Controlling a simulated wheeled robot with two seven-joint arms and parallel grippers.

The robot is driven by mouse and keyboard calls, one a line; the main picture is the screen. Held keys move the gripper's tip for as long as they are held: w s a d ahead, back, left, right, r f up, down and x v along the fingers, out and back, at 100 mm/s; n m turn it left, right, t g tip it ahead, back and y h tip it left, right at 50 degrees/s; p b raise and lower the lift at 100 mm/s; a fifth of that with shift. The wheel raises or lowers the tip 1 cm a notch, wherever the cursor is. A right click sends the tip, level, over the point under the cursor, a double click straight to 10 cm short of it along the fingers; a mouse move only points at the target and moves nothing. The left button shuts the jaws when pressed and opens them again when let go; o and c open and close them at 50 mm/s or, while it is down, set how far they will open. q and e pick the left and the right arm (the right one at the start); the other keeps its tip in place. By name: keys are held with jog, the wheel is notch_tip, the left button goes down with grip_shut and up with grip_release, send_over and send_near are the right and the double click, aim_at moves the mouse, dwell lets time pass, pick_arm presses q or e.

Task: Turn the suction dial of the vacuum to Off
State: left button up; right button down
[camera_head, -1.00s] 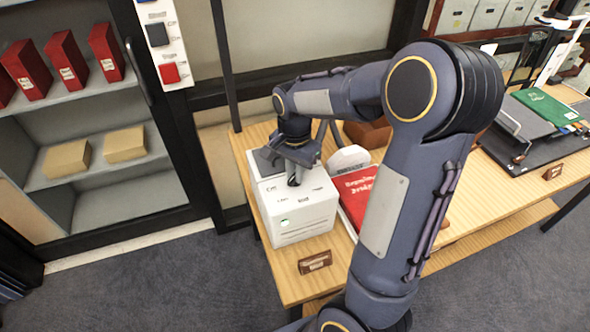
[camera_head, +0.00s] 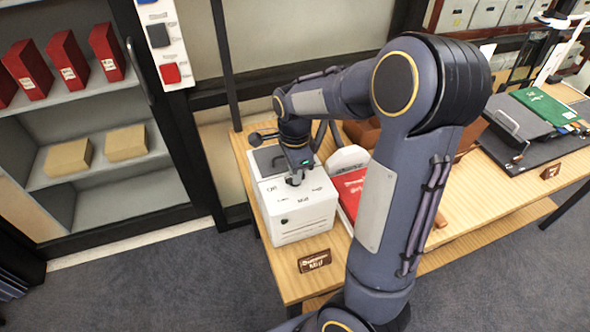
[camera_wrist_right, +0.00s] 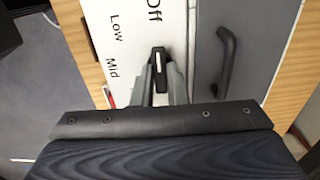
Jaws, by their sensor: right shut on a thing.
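The vacuum, a white box with a grey lid section (camera_head: 300,212), stands at the left end of the wooden table in the head view. Its suction dial is a black bar knob with a white mark (camera_wrist_right: 160,68) in the right wrist view. The white mark lies along the bar and points toward the "Off" label (camera_wrist_right: 154,14); "Low" and "Mid" are printed to the left. My right gripper (camera_head: 294,178) is shut on the dial from above, with a finger on each side of it (camera_wrist_right: 161,88). My left gripper is not in view.
A red booklet (camera_head: 350,186) and a white rounded object (camera_head: 347,158) stand close to the vacuum's right. A small brown sign (camera_head: 314,261) lies in front. A black handle (camera_wrist_right: 228,58) rises from the grey lid. A shelf cabinet (camera_head: 95,120) is at left.

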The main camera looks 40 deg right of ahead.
dwell(0.4)
jog(key=c, duration=1.4)
grip_release()
jog(key=shift+c, duration=0.2)
notch_tip(320, 180, up, 8)
jog(key=shift+f, duration=0.1)
jog(key=s+a+n+t+y, duration=0.2)
jog(key=s+a+n, duration=0.4)
jog(key=s+n, duration=0.2)
jog(key=s+a+n+t+y, duration=0.1)
jog(key=s+a+n+t, duration=0.2)
jog(key=s+a+n, duration=0.4)
jog(key=s+n, duration=0.2)
jog(key=n, duration=0.2)
jog(key=shift+n+t+y, duration=0.3)
jog(key=shift+n+y, duration=0.1)
